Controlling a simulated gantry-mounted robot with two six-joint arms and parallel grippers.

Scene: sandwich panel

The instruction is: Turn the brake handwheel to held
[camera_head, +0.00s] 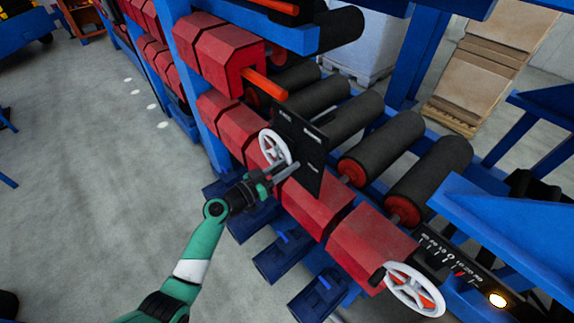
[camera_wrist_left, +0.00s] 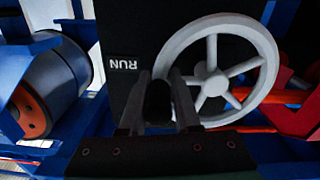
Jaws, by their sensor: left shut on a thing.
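The brake handwheel (camera_head: 274,148) is a white spoked wheel in front of a black panel (camera_head: 303,150) on the red-housed roller line. It fills the upper right of the left wrist view (camera_wrist_left: 216,84). My left gripper (camera_head: 280,174) is at the wheel's lower edge. In the left wrist view its fingers (camera_wrist_left: 160,95) are closed around a dark knob (camera_wrist_left: 157,101) at the rim's lower left. A RUN label (camera_wrist_left: 123,64) reads upside down on the panel, left of the wheel. Smaller panel labels are unreadable in the head view. My right gripper is out of view.
A second white handwheel (camera_head: 415,289) stands at lower right near a scale (camera_head: 451,258) and a lit yellow lamp (camera_head: 498,299). Dark rollers (camera_head: 385,140) lie behind the panel. Blue motor-like boxes (camera_head: 283,257) sit below the red housings. The grey floor at left is open.

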